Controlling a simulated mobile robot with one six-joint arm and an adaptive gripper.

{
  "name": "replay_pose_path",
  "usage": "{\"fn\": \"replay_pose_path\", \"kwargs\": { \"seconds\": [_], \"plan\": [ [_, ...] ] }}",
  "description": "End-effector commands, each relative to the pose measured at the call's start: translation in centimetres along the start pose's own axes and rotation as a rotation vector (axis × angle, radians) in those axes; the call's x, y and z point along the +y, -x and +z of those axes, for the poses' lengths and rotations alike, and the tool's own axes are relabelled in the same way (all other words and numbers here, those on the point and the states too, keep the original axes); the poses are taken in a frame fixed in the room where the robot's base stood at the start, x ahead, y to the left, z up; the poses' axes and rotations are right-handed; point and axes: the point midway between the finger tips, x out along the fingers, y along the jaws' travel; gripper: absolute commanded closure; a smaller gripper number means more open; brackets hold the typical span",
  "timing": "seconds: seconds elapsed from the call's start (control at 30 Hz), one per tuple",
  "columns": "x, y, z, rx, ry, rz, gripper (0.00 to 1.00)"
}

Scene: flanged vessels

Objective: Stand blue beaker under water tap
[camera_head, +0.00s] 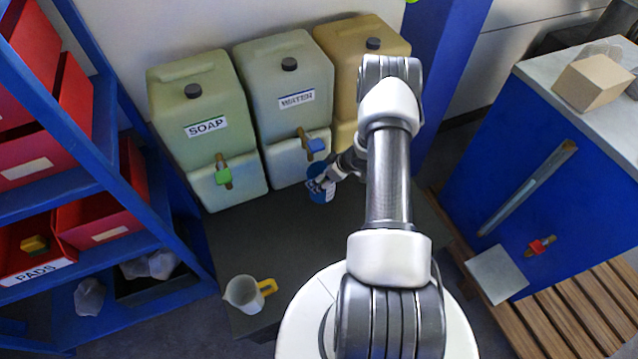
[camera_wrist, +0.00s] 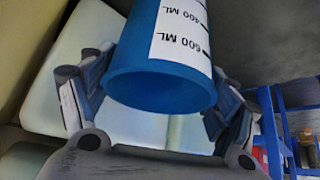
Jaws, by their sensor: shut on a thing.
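The blue beaker (camera_head: 319,196) is near the foot of the water container (camera_head: 285,85), below and slightly right of its tap with the blue handle (camera_head: 316,145). My gripper (camera_head: 325,184) is shut on the beaker from the right. In the wrist view the beaker (camera_wrist: 160,88) sits between the two fingers (camera_wrist: 158,110), its white scale reading 400 and 600 ML. Its wide end faces the bottom of that picture. My gripper partly hides the beaker in the head view, and I cannot tell whether its base touches the dark table (camera_head: 245,245).
The soap container (camera_head: 205,95) with a green tap (camera_head: 222,172) stands left of the water one, a tan container (camera_head: 350,45) right. A jug with a yellow handle (camera_head: 243,294) stands at the table's front. A blue shelf with red bins (camera_head: 100,215) borders the left.

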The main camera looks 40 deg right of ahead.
Motion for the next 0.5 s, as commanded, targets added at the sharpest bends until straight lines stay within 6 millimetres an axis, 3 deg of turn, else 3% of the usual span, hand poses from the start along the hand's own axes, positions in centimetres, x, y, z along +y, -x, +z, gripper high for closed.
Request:
{"fn": "replay_pose_path", "kwargs": {
  "seconds": [0.1,0.5],
  "plan": [
    [1.4,-1.2,-1.6,0.001,0.005,0.002,0.64],
    [1.3,-4.3,0.6,0.000,-0.003,0.000,0.64]
  ]
}}
